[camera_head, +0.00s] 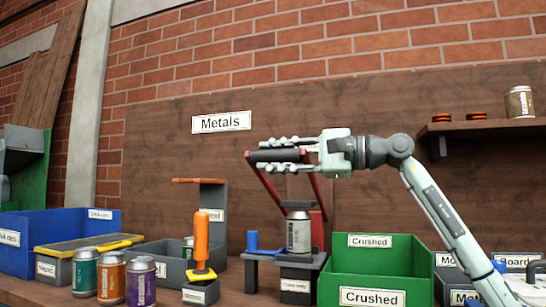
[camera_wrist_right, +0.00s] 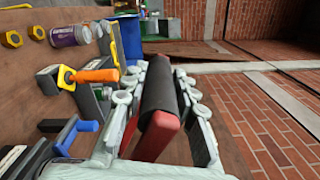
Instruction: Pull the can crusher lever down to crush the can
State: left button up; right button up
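The can crusher (camera_head: 320,220) stands on the bench, with two red lever arms rising to a black grip bar (camera_head: 278,155). The lever is up. My right gripper (camera_head: 278,155) is at the bar, one finger above and one below it, and appears shut on it. In the right wrist view the black grip (camera_wrist_right: 160,90) lies between the two fingers. My left gripper is not in view.
A green "Crushed" bin (camera_head: 375,268) stands right of the crusher. An orange-handled tool (camera_head: 201,240), a blue-handled fixture (camera_head: 254,245) and several cans (camera_head: 111,278) are to the left. A shelf (camera_head: 480,126) holds another can (camera_head: 519,103) and flattened cans.

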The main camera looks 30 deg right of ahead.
jog(key=o, duration=0.3)
jog(key=shift+o, duration=0.2)
jog(key=v, duration=1.2)
